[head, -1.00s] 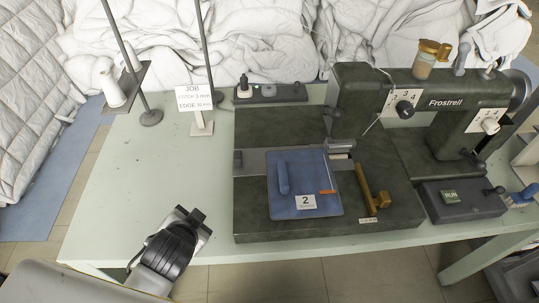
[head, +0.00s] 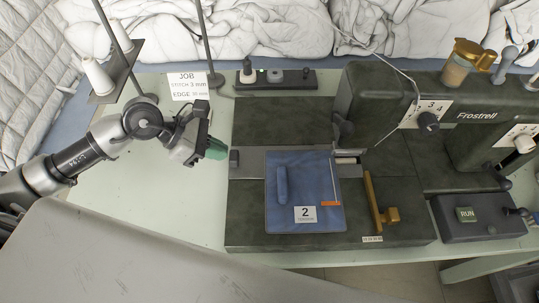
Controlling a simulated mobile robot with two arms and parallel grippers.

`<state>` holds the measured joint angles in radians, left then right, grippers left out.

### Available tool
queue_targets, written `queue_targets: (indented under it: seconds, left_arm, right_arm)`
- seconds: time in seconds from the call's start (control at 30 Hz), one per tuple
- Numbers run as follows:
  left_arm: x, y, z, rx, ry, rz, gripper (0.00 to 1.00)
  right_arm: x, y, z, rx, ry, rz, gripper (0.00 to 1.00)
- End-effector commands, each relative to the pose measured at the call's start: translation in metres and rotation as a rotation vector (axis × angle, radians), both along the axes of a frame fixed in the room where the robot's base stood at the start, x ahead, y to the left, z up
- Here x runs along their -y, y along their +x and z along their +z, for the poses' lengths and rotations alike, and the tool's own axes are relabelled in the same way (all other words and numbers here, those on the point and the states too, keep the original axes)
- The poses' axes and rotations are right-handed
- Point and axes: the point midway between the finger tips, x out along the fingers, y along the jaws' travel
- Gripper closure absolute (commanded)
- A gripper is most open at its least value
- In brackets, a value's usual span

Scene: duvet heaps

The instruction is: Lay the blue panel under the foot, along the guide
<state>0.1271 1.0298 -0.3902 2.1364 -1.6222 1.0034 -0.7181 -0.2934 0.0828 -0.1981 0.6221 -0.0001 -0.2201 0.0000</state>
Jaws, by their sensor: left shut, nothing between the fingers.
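The blue panel (head: 311,183) lies flat on the dark machine bed, with a blue grip-like piece, a white "2" label and an orange strip on it. Its far right corner is close to the pale plate below the grey foot assembly (head: 343,128); I cannot tell whether any of it is under the foot. The brass guide (head: 372,199) stands on the bed to the right of the panel, with a gap between. My left gripper (head: 212,147) is shut and empty above the table, left of and beyond the panel, with greenish fingertips. My right gripper is not in view.
The dark sewing machine (head: 462,108) stands at right, with a RUN box (head: 476,217) in front. A JOB card (head: 188,86), thread cones (head: 97,76) and a small control strip (head: 276,80) are at the back. The table's left part (head: 130,205) is clear.

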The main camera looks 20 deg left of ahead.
Motion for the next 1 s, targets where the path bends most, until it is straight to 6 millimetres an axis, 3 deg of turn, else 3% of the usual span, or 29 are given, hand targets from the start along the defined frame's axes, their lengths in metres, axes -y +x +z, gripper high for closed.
queue_targets:
  seconds: [0.17,0.6,0.8,1.0]
  left_arm:
    - [0.000,0.002,-0.010,0.002,0.053,-0.022,1.00]
    - [0.062,0.018,-0.071,-0.001,0.046,-0.019,1.00]
    - [0.090,0.027,-0.071,0.001,0.047,-0.020,1.00]
    - [0.099,0.029,-0.073,0.001,0.050,-0.019,1.00]
  right_arm:
    - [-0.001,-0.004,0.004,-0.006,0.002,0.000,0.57]
    - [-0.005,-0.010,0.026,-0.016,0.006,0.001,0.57]
    - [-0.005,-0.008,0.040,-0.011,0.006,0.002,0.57]
    - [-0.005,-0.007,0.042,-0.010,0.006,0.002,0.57]
